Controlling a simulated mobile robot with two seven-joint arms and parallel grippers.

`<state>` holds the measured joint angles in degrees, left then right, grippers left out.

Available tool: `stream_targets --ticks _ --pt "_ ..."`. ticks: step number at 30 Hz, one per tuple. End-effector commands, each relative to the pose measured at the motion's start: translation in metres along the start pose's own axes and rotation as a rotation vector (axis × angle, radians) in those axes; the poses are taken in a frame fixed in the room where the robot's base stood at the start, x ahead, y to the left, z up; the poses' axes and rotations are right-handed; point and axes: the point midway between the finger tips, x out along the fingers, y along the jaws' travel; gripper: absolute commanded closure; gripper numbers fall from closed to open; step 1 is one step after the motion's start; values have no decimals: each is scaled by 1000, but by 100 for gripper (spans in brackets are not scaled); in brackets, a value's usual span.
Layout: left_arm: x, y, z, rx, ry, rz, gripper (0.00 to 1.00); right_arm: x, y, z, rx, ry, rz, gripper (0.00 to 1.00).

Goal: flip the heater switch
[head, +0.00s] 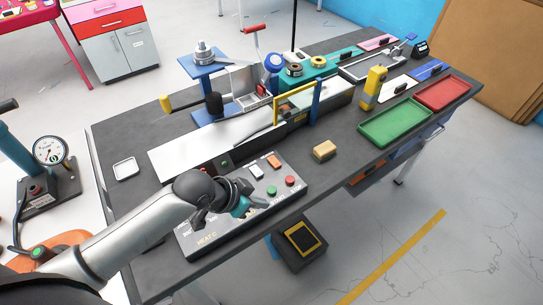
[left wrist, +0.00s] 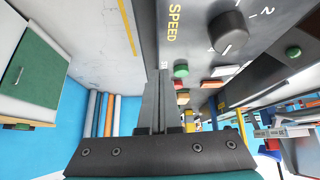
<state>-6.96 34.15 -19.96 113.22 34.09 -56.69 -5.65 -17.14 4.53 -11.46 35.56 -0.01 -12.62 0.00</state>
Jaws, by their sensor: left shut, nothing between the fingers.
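The grey control panel (head: 190,243) lies at the table's near edge, with "HEAT C" lettering at its lower left. A white rocker (head: 257,171) and an orange rocker (head: 274,161) sit along its far side. Neither rocker's label is readable, so I cannot tell which is the heater switch. My left gripper (head: 255,203) is shut and empty, low over the panel near the green button (head: 271,190). In the left wrist view its closed fingers (left wrist: 158,95) are beside the panel face. My left arm hides part of the panel.
A red button (head: 290,181) is right of the green one. The wrist view shows a black SPEED knob (left wrist: 228,32). A tan block (head: 324,151) lies right of the panel. A green tray (head: 395,124) and a red tray (head: 443,94) lie farther right. A long machine stands behind.

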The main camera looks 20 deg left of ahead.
Motion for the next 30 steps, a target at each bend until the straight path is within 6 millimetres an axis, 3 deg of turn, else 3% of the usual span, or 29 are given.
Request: stream_targets --ticks 6,13,18,30 --pt "-26 -44 -45 74 80 27 100 -4 0 0 0 -1 0 50" --pt "-52 -79 -74 83 135 30 100 -6 0 0 0 -1 0 50" --pt "-60 -90 -81 77 152 28 100 -7 0 0 0 -1 0 50" --pt "-60 -90 -82 75 154 29 100 -6 0 0 0 -1 0 50"
